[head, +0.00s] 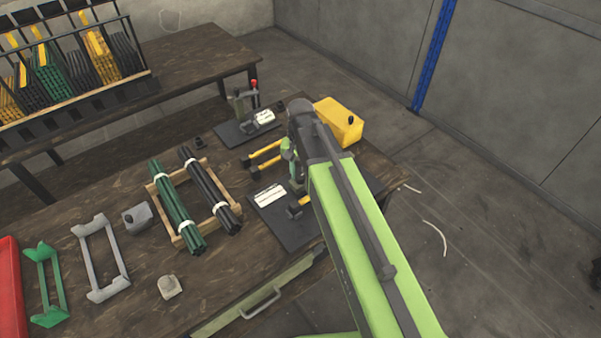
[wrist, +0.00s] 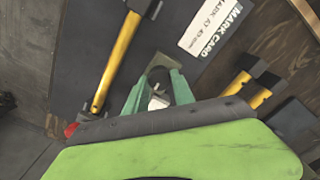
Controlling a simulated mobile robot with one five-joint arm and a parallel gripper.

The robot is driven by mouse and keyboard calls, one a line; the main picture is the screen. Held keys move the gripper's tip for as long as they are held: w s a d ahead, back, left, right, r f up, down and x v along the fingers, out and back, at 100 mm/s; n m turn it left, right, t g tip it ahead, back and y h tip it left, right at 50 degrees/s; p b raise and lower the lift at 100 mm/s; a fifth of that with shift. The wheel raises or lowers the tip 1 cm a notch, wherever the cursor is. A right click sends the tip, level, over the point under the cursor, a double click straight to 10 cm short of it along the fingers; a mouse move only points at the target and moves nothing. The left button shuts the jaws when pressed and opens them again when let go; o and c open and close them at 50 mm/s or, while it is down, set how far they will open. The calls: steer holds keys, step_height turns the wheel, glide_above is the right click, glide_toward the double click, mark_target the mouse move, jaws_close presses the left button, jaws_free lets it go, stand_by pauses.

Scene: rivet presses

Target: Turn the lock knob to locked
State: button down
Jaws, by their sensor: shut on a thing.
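My gripper (wrist: 158,97) has two green fingers closed around a small grey-white piece (wrist: 158,103), which appears to be the lock knob on the nearer press. Its pointer and any lock marking cannot be made out. In the head view my gripper (head: 296,181) points down over this press, and my own arm covers much of it. The press's dark base plate (head: 278,221) carries a white mark card (head: 269,195), also seen in the wrist view (wrist: 210,27). A yellow-handled lever (wrist: 117,60) lies left of the fingers, with a red end piece (wrist: 71,130) below it.
A second press (head: 245,105) with a red-tipped lever stands farther back. A yellow box (head: 338,122) is right of my arm. A wooden rack (head: 184,240) with bundled rods, a grey block (head: 136,218) and grey and green frames stand left. The bench front has a drawer handle (head: 260,303).

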mark_target(300, 176)
steer(key=c, duration=1.1)
jaws_free()
steer(key=shift+o, duration=0.2)
step_height(300, 176, up, 18)
steer(key=p, duration=1.7)
steer(key=shift+f+p, duration=0.2)
steer(key=shift+p, duration=0.1)
steer(key=shift+f, duration=0.1)
